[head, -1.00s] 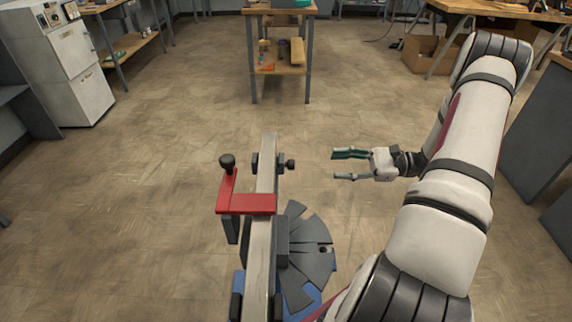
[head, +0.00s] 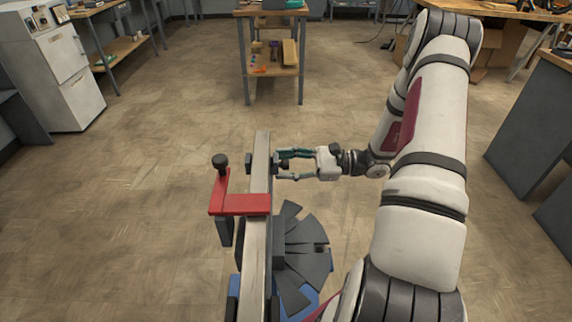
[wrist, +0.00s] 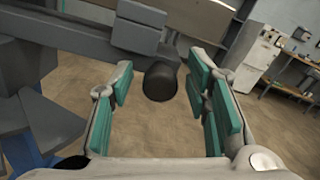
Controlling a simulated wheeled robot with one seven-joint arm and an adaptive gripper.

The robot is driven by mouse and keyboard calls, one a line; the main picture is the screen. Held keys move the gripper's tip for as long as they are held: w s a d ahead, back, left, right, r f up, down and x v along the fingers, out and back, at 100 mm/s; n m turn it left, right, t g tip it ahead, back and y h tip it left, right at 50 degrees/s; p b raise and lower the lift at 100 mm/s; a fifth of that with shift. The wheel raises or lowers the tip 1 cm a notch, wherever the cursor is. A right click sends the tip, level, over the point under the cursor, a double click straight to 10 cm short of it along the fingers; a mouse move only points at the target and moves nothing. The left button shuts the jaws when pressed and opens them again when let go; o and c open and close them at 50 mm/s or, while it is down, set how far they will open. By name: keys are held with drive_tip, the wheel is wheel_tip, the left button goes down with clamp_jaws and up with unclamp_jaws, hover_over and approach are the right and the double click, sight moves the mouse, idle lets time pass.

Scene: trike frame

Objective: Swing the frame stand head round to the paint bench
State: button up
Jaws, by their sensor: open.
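The frame stand head is a long pale beam (head: 260,175) with a red bracket (head: 240,204) across it. A black ball knob (head: 220,160) stands on the bracket's left end. A short dark knob, shown in the wrist view (wrist: 161,82), sticks out from the beam's right side near its far end. My gripper (head: 283,166) is open there, pointing left at the beam. In the wrist view the knob sits between my open teal-padded fingers, with gaps on both sides. My fingers partly hide it in the head view.
Dark grey fan-shaped plates (head: 302,250) and a blue base (head: 315,300) lie below the beam. A wooden-topped bench (head: 272,12) stands ahead, a white cabinet (head: 75,75) at the far left, and a dark-sided bench (head: 535,110) at the right. The floor between is clear.

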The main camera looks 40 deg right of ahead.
clamp_jaws()
drive_tip(key=shift+a, duration=0.1)
